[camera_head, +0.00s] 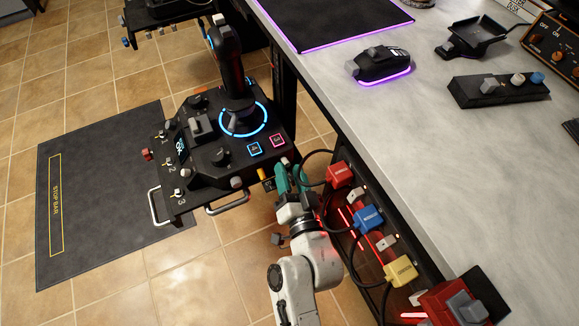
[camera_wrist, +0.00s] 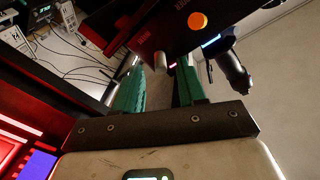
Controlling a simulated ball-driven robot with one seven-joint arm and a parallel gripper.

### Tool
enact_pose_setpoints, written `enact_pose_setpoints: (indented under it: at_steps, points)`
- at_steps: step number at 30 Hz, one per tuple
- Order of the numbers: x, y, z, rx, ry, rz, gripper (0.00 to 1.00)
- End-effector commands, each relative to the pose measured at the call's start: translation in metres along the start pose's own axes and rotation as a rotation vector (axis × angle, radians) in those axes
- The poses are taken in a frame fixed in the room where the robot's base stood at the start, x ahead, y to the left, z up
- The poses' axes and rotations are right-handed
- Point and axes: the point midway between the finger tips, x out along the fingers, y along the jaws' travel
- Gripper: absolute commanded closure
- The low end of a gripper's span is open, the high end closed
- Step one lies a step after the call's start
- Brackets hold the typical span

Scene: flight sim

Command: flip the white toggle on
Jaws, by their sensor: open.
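My gripper (camera_head: 288,171) is open, with green fingers, at the right edge of the black joystick panel (camera_head: 207,160). In the wrist view my gripper (camera_wrist: 160,68) has its two fingers apart with nothing held between them. A pale toggle-like stub (camera_head: 285,161) sits at the panel's edge beside the fingers; I cannot tell for sure that it is the white toggle. A silver stub (camera_wrist: 160,56) shows just beyond the gap between the fingers in the wrist view. Its on or off position is unclear.
A yellow-tipped switch (camera_head: 262,173) and a grey knob (camera_head: 236,182) are close by on the panel. The joystick (camera_head: 232,60) rises behind. Red (camera_head: 340,174), blue (camera_head: 369,218) and yellow (camera_head: 400,270) plugs with cables crowd the right. The desk (camera_head: 440,150) edge is nearby.

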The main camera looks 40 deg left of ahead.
Motion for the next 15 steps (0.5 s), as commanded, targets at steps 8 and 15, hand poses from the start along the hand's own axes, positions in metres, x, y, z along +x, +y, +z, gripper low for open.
enact_pose_setpoints:
  at_steps: [8,15]
  points:
    - [0.0132,-0.0002,0.0003,-0.001,-0.001,0.000,0.59]
    - [0.0130,-0.0002,0.0003,-0.001,-0.001,0.000,0.63]
